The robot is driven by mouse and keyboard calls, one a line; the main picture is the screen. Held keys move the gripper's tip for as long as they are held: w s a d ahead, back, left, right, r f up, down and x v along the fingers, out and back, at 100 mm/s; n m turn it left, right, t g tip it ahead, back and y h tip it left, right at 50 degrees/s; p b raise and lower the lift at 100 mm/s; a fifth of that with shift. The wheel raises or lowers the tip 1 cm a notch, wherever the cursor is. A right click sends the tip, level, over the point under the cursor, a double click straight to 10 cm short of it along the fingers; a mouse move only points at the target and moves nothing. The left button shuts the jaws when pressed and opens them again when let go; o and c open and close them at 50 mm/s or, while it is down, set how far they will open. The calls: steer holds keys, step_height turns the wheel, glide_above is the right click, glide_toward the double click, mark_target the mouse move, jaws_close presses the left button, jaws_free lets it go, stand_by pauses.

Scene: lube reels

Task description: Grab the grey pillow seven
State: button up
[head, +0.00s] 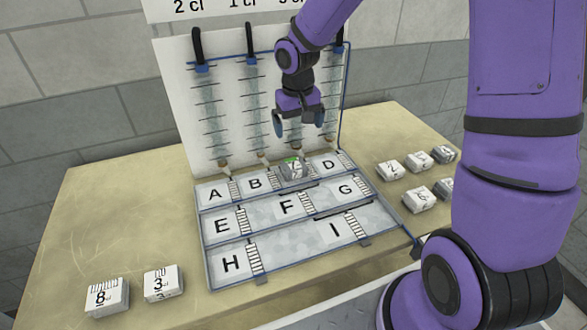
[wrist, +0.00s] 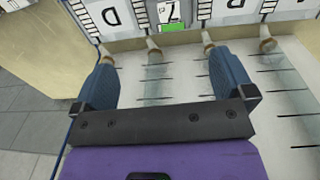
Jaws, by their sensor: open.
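A grey block (head: 293,168) with a green patch sits in the top row of the lettered tray (head: 318,238), between B and D. The wrist view shows its face with a 7 upside down and the green patch (wrist: 173,25) at the top edge, partly cut off. My gripper (head: 299,119) is open and empty. It hangs above and behind the block, in front of the upright scale board. In the wrist view its two fingers (wrist: 160,62) are spread, with the block beyond their tips.
The white board (head: 180,110) with glass tubes and black handles stands behind the tray. Blocks marked 8 (head: 107,297) and 3 (head: 163,284) lie at the front left. Several numbered blocks (head: 420,198) lie at the right.

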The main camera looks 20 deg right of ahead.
glide_toward(294, 164)
steer(key=shift+w+f, duration=0.25)
steer(key=shift+w, duration=0.15)
step_height(294, 164, down, 5)
steer(key=shift+a+f, duration=0.1)
steer(key=shift+s+d+f, duration=0.1)
steer(key=shift+d+f, duration=0.05)
steer(key=shift+f, duration=1.15)
steer(key=shift+s+d+f, duration=0.1)
steer(key=shift+s+f, duration=0.05)
steer(key=shift+f, duration=1.15)
steer(key=c, duration=1)
steer(key=shift+o, duration=0.2)
steer(key=shift+r, duration=0.1)
